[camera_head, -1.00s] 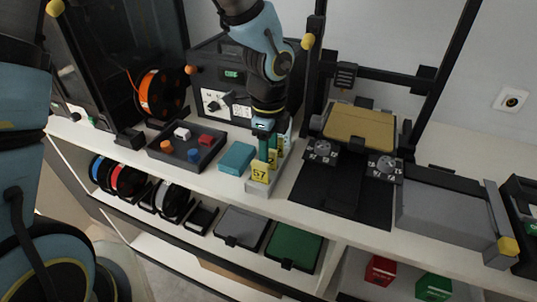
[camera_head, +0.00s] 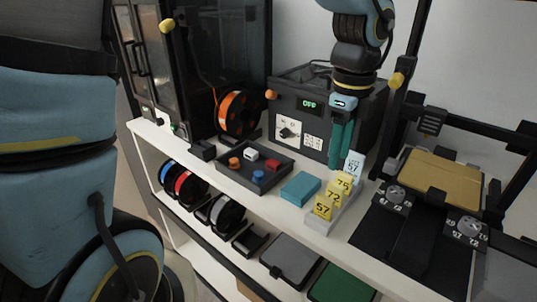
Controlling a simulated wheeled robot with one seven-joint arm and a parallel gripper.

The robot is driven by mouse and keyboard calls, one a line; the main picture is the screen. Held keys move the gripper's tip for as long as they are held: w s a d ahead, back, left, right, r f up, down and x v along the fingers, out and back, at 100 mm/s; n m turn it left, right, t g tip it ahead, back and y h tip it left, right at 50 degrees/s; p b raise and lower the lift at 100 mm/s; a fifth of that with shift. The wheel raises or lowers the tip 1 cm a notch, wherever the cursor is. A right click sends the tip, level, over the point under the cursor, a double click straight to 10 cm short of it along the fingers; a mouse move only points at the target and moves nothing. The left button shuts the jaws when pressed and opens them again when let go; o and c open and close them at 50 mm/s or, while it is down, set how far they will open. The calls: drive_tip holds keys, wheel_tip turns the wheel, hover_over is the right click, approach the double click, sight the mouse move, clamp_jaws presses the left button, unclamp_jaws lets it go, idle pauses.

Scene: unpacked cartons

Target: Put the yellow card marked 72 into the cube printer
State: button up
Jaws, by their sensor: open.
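The yellow card marked 72 (camera_head: 333,197) stands upright in a grey card holder (camera_head: 346,222), between the yellow card marked 57 (camera_head: 323,207) in front and the yellow card marked 75 (camera_head: 344,184) behind. A pale card marked 57 (camera_head: 354,164) stands at the holder's back. My gripper (camera_head: 338,166) points down with teal fingers just above and behind the yellow cards, open, with no card seen between the fingers. The tall dark enclosed machine (camera_head: 190,65) at the left looks like the cube printer; no card slot on it can be made out.
A dark box (camera_head: 302,125) with an "OFF" display stands behind my gripper. A tray (camera_head: 232,178) of small coloured parts and a teal block (camera_head: 300,188) lie left of the holder. An open-frame printer with a gold bed (camera_head: 440,178) stands right.

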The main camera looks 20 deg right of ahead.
drive_tip(key=w+a+f+n, duration=0.1)
drive_tip(key=w+a+n, duration=0.5)
drive_tip(key=a+n, duration=0.3)
drive_tip(key=w+a+f+n, duration=0.2)
drive_tip(key=w+a+n, duration=0.5)
drive_tip(key=a, duration=0.3)
drive_tip(key=a+f+n+t, duration=0.1)
drive_tip(key=a+n, duration=1.1)
drive_tip(key=a, duration=0.3)
drive_tip(key=shift+a+f+t, duration=0.15)
drive_tip(key=shift+t, duration=0.15)
